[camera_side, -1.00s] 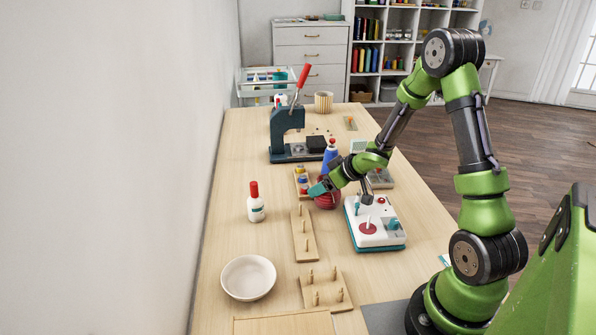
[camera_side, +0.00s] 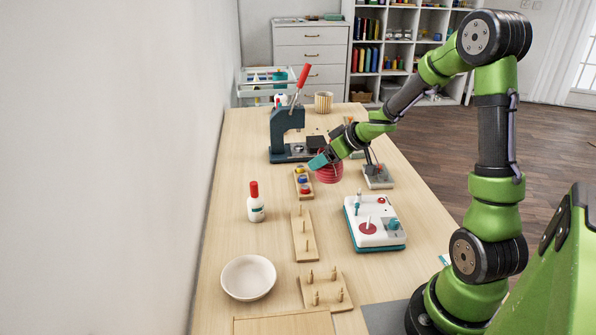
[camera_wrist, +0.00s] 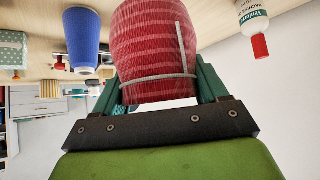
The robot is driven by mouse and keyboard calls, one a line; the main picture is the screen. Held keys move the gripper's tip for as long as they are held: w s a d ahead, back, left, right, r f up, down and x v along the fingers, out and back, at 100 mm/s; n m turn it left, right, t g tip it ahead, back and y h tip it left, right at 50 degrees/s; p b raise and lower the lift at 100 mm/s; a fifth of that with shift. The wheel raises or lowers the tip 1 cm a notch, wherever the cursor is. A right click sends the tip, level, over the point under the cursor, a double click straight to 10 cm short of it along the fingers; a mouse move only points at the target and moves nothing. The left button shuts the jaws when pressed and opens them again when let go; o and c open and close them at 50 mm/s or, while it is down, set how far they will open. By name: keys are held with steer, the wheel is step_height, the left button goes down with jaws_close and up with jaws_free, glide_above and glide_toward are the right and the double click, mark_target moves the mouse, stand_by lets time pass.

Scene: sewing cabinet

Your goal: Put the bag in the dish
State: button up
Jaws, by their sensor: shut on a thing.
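A red striped bag (camera_side: 330,174) is held in my gripper (camera_side: 321,163), in the air above the table, beyond the white-and-teal machine. In the wrist view the bag (camera_wrist: 155,45) fills the space between the two green fingers, with a grey cord around it. My gripper is shut on it. The dish (camera_side: 248,291), a shallow white round bowl, sits on the table at the near left, well apart from the bag. It is empty.
A white bottle with a red cap (camera_side: 256,207) stands between bag and dish, to the left. Pegged wooden boards (camera_side: 304,239) lie right of the dish. The white-and-teal machine (camera_side: 374,224) is at right; a dark press (camera_side: 285,131) stands behind.

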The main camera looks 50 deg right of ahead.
steer(key=shift+r, duration=0.4)
steer(key=shift+w+a+r, duration=0.15)
steer(key=shift+a+r, duration=0.05)
steer(key=shift+a, duration=0.15)
steer(key=w+a+n+y, duration=0.2)
steer(key=a+n, duration=0.1)
steer(key=a, duration=0.6)
steer(key=n+g+y, duration=0.6)
steer(key=n, duration=0.4)
glide_above(225, 286)
steer(key=s+d, duration=0.2)
steer(key=d, duration=0.2)
step_height(225, 286, down, 4)
steer(key=shift+n+t, duration=0.3)
steer(key=shift+w+a+f, duration=0.1)
steer(key=shift+w+f, duration=0.05)
steer(key=shift+f, duration=1.1)
steer(key=shift+w+a+f, duration=0.1)
steer(key=shift+w+f, duration=0.05)
steer(key=shift+f, duration=1.1)
